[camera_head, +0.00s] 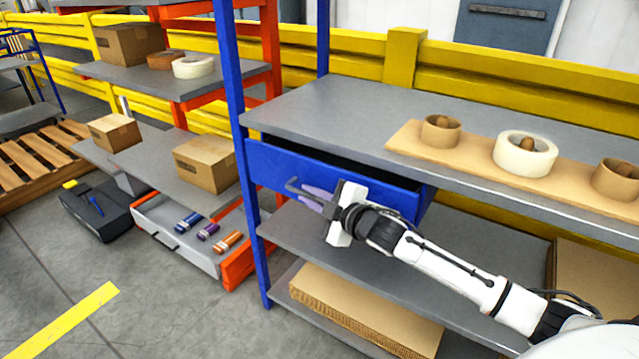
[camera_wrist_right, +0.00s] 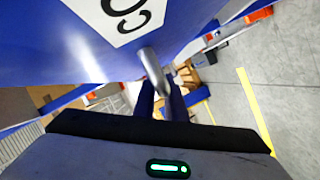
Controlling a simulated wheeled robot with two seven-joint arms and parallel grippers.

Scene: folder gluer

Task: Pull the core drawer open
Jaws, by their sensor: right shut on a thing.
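The core drawer (camera_head: 275,167) is a blue drawer under the grey top of the blue-post rack. Its front stands out from the rack, with a dark opening above it, so it is partly open. My right gripper (camera_head: 314,197) is at the bar handle (camera_head: 293,186) on the drawer front, its purple fingers shut on it. In the right wrist view the metal handle (camera_wrist_right: 152,70) runs from the blue drawer front (camera_wrist_right: 70,40), which carries a white label with black letters, to between the fingers (camera_wrist_right: 160,100). My left gripper is out of view.
On the rack top (camera_head: 330,105), a cardboard strip (camera_head: 470,150) carries two brown cores and a white roll (camera_head: 525,153). Flat cardboard (camera_head: 360,305) lies on the bottom shelf. An orange-framed rack with boxes (camera_head: 205,163) stands left. Grey floor (camera_head: 180,310) is clear in front.

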